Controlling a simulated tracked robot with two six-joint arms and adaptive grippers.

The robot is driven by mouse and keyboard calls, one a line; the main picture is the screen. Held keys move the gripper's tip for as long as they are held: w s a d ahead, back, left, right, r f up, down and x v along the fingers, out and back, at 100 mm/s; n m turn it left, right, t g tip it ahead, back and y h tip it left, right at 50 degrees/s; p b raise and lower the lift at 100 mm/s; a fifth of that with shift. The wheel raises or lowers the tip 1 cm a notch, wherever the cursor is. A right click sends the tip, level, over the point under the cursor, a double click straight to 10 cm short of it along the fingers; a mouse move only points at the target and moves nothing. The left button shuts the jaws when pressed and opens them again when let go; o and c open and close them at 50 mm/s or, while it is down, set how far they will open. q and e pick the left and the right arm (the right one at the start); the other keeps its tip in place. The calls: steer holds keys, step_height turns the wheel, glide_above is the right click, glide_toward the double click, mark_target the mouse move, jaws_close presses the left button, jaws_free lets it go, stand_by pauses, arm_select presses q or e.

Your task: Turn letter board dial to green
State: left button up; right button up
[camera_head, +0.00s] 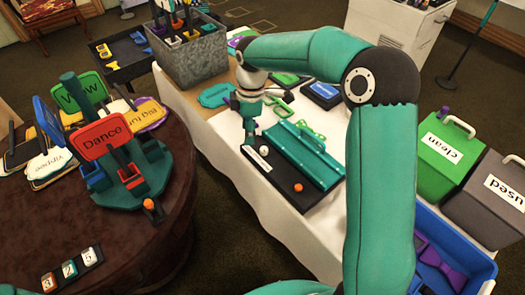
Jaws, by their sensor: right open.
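A teal ridged letter board (303,157) lies on a black base (312,197) on the white-draped table. A white round knob (263,151) and an orange round knob (298,187) sit along the base's near left edge. I cannot tell which one is the dial, and no green setting mark is readable. My right arm arches over the board. Its gripper (249,134) is open, pointing down just beyond the white knob at the board's far left end. The fingertips are small, and contact with the board cannot be told. My left gripper is out of view.
The white-draped table (240,170) also holds green glasses frames (281,108) and a metal bin (193,58). A round brown table (120,240) at left bears a sign stand (147,178). Green (445,158) and grey (480,207) boxes and a blue bin (450,235) stand right.

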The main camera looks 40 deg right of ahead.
step_height(320, 180, up, 8)
steer(key=n+h, duration=0.1)
steer(key=n, duration=0.1)
glide_above(264, 149)
step_height(264, 149, down, 17)
steer(key=shift+r+b, duration=0.1)
steer(key=shift+b, duration=0.8)
